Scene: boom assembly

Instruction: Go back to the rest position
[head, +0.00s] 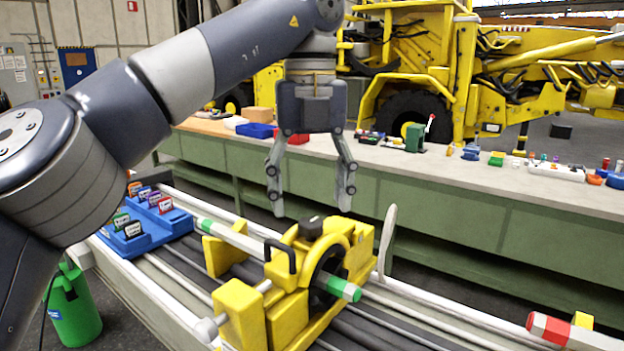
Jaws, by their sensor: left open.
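My left arm comes in from the left and its left gripper (310,205) hangs fingers down at the centre. The gripper is open and empty, its two fingers spread apart. It shows above and behind the yellow clamp machine (318,262) on the rail bench, and I see nothing between its fingers but the bench behind. A white rod with green bands (240,240) passes through the yellow machine. My right gripper is not in view.
A blue rack (150,232) with several tagged pieces sits at the left of the bench. A green canister (75,310) stands on the floor. A long green workbench (440,190) with small parts runs behind. A yellow vehicle (420,70) stands beyond. A red-tipped rod (550,328) lies right.

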